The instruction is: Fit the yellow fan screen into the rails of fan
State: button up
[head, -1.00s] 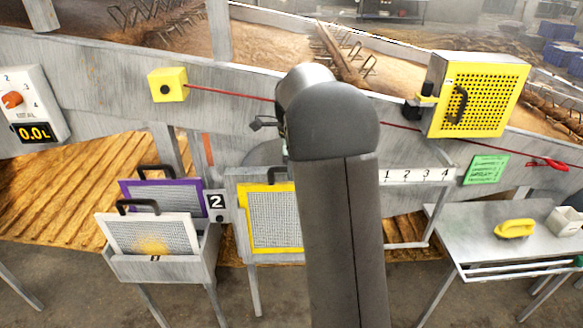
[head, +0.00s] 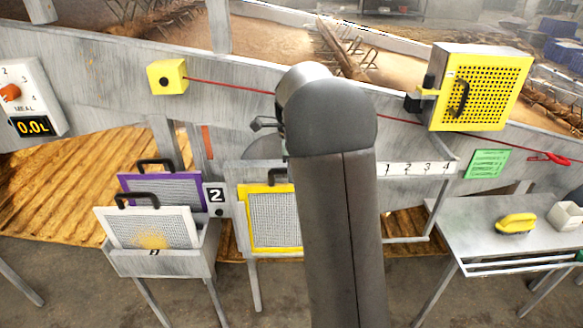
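A yellow-framed mesh screen (head: 247,222) stands upright below the middle of the grey wall, beside the number 2 plate. Its black handle (head: 278,174) shows at the top, and its right part is hidden behind my arm. A curved grey shape (head: 264,149) shows above it; I cannot tell whether it belongs to the fan. The rails cannot be made out. My arm covers the middle of the view. My gripper is hidden behind it; only a small dark part sticks out at the left. I cannot see whether the gripper touches the screen.
A yellow box with a perforated panel (head: 490,88) is at upper right. A metal table (head: 480,232) holds a yellow-handled brush (head: 515,224).

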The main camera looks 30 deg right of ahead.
notch_tip(320, 180, up, 17)
jog(key=p, duration=0.1)
jog(key=shift+r+p, duration=0.2)
jog(key=shift+p, duration=0.2)
dwell(0.7)
